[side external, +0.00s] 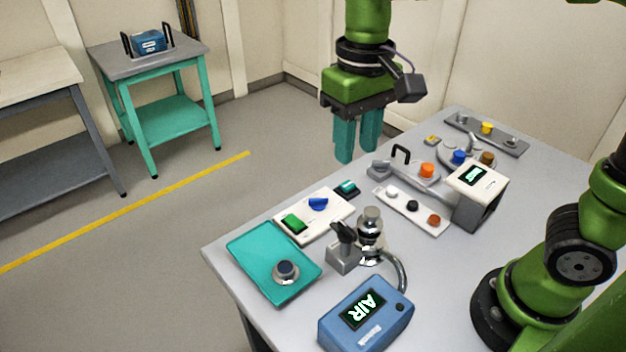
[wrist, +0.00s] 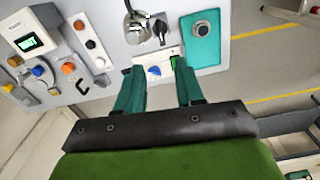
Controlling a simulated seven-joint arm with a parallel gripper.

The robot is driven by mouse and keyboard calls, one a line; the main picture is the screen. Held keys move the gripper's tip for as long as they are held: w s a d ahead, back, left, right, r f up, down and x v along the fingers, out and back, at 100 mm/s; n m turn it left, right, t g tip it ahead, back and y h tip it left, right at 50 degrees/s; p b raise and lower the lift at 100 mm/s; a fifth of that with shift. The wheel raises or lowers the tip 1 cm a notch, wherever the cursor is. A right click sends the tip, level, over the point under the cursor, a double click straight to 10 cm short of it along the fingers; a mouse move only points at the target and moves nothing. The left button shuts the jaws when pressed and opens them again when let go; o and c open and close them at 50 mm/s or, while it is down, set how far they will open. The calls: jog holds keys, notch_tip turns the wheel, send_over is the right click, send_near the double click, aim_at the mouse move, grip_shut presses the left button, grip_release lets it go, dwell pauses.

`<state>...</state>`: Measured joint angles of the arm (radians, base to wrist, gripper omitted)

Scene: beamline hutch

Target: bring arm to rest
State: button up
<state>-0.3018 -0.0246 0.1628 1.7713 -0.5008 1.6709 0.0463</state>
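My gripper (side external: 357,148) hangs in the air above the far left edge of the grey table (side external: 545,190), its teal fingers pointing down. In the wrist view, the gripper (wrist: 156,68) has its two fingers apart with nothing between them. The fingers are clear of everything on the table. My green arm reaches up out of the picture in the side view.
The table holds a teal tray (side external: 250,249), a blue box reading AIR (side external: 368,312), a white panel (side external: 322,226) with green and blue controls, a metal fitting (side external: 371,228) and a display box (side external: 479,192). A teal side table (side external: 170,118) stands apart across open floor.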

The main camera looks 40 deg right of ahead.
jog(key=s+d+f+m+t+y, duration=0.1)
jog(key=s+d+t, duration=0.2)
jog(key=d, duration=0.3)
jog(key=s+d+f+m+t+y, duration=0.1)
jog(key=s+d+m+t, duration=0.1)
jog(key=s+d+t, duration=0.1)
jog(key=d+t, duration=0.1)
jog(key=d, duration=0.1)
jog(key=shift+d+f, duration=0.25)
jog(key=shift+d, duration=0.1)
